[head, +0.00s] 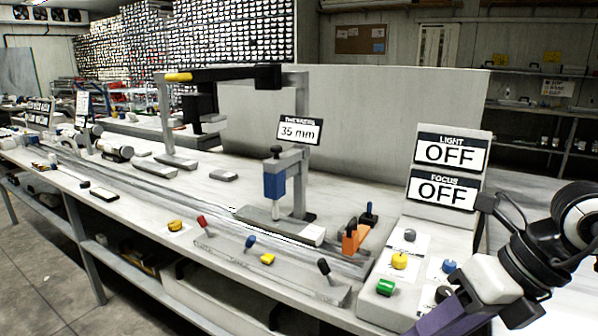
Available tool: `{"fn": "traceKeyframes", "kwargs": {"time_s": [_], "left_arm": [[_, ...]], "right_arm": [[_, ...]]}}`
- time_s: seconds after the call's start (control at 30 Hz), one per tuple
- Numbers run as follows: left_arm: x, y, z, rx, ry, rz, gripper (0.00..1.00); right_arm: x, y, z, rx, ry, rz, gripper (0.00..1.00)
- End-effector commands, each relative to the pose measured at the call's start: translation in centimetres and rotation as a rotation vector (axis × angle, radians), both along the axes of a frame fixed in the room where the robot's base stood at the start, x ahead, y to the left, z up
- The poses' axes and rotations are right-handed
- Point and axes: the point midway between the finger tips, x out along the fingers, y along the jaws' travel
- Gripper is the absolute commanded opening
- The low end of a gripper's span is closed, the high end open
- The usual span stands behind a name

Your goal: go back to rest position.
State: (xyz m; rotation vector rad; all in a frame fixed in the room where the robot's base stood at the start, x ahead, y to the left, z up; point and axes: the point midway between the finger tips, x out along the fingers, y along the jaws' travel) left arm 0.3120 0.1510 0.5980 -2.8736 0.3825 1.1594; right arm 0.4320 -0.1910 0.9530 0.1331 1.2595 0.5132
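My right arm shows at the lower right, with purple, white and black links, in front of the right end of the long bench (130,205). A dark block-like end, which looks like part of my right gripper (487,203), points up and left beside the FOCUS sign. I cannot make out two fingers or a gap between them, and I see nothing held there. My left arm and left gripper are out of view.
A stand with a blue head (274,186) and a 35 mm sign (299,130) stands mid-bench. LIGHT (452,152) and FOCUS (443,189) signs read OFF. Coloured knobs, including a yellow one (399,260) and a green one (386,287), sit close to my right arm.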

Motion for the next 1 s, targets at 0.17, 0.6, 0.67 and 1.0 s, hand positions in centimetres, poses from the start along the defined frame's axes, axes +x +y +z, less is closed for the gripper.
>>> {"fn": "traceKeyframes", "kwargs": {"time_s": [0.17, 0.6, 0.67, 1.0], "left_arm": [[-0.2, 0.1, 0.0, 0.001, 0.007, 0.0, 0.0], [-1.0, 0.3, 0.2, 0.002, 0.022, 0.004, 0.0], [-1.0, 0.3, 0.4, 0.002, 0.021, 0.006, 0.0], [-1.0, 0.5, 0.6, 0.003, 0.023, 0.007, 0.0]], "right_arm": [[-2.9, 7.8, -0.8, 0.332, 0.11, 0.127, 0.43], [2.5, 12.4, 2.9, 1.783, 0.535, -0.617, 0.43], [4.1, 10.1, -0.9, 1.87, 0.585, -0.87, 0.43], [-1.8, 3.3, -24.3, 1.755, 0.83, -2.003, 0.43]]}}
